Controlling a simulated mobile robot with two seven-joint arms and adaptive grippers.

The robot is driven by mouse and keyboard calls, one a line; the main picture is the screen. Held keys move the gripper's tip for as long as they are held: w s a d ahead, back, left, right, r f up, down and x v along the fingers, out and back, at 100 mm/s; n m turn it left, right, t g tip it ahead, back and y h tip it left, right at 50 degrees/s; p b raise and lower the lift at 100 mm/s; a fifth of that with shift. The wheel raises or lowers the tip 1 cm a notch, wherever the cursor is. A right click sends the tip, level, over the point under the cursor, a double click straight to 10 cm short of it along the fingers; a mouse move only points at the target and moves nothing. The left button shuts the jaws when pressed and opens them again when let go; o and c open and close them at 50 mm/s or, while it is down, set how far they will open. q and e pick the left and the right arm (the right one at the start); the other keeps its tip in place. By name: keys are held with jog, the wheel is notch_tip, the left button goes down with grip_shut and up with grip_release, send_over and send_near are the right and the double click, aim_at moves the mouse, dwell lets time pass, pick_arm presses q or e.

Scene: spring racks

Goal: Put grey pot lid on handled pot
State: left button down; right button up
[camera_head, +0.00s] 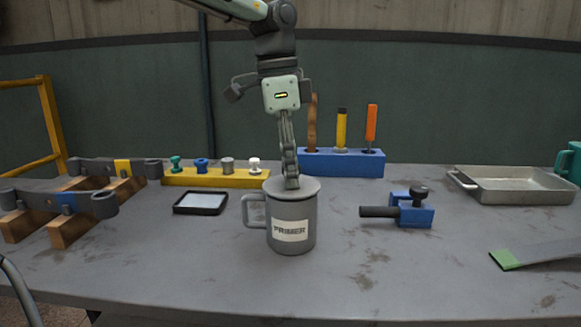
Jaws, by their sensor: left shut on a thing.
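The handled pot (285,245) is a grey mug-like pot with a white "PRIMER" label and its handle at the left. It stands upright on the workbench in the head view. The grey pot lid (304,189) sits level at the pot's mouth; from this angle I cannot tell whether it touches the rim all round. My left gripper (291,183) points straight down above the pot and is shut on the lid's knob, which its fingers hide. My right gripper is not in view.
A blue clamp block (410,215) lies right of the pot and a black-rimmed tray (201,203) left of it. Behind stand a yellow knob rack (214,179) and a blue tool rack (341,163). A metal pan (520,187) is at right.

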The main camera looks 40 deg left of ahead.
pick_arm(q)
jog(key=shift+f, duration=0.25)
jog(key=c, duration=1.1)
grip_release()
jog(key=shift+c, duration=0.2)
jog(key=shift+o, duration=0.4)
jog(key=o, duration=0.7)
jog(key=shift+o, duration=0.2)
jog(key=shift+r+p, duration=3.1)
jog(key=shift+r, duration=0.95)
